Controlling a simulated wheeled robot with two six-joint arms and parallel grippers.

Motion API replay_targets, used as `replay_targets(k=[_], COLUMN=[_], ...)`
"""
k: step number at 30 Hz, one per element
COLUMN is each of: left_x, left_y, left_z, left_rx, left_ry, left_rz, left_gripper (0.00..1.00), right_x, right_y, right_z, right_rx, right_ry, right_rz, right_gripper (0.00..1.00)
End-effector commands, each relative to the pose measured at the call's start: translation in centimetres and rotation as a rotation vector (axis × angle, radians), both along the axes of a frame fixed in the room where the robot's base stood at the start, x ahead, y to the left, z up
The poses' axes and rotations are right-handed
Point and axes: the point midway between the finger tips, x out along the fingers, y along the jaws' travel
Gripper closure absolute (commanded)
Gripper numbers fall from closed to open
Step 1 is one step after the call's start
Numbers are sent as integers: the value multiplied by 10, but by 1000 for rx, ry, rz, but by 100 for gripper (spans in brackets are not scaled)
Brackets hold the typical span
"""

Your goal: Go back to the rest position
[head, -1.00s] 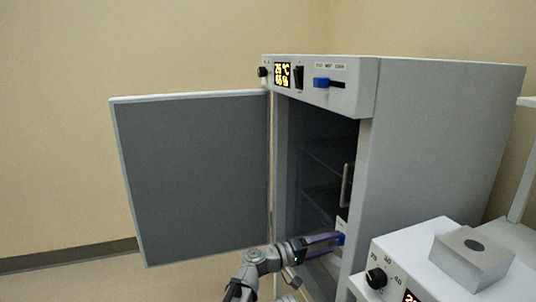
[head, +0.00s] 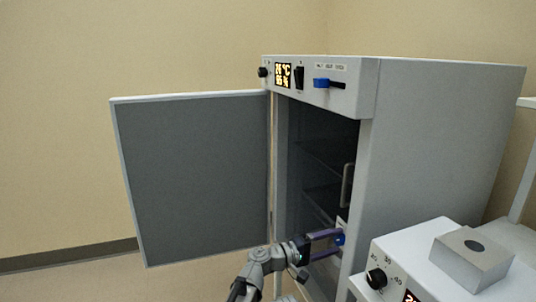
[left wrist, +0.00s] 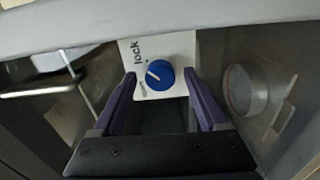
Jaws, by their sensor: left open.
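My left gripper (head: 338,241) is open at the lower part of the cabinet's opening. Its two purple fingers stand either side of a blue knob (left wrist: 160,75) on a white plate (left wrist: 184,46) marked "lock". The knob shows between the fingertips in the left wrist view, with a small gap on each side. In the head view, part of the blue knob (head: 340,239) shows by the fingertips. My right gripper is not in view.
The grey cabinet (head: 440,150) stands with its door (head: 195,180) swung wide open to the left, above my left arm. Shelves show dimly inside. A white device (head: 400,262) with a black dial and a metal block (head: 472,258) stands close on the right.

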Motion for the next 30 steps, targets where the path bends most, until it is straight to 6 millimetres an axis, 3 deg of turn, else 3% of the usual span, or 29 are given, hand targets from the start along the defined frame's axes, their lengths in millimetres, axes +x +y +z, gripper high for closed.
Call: replay_targets(k=[30], left_x=[1], left_y=[1], left_z=[2], left_rx=[-357], left_ry=[983], left_rz=[0], left_gripper=[24], right_x=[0], right_y=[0], right_z=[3], right_rx=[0], right_ry=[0], right_rz=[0], right_gripper=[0])
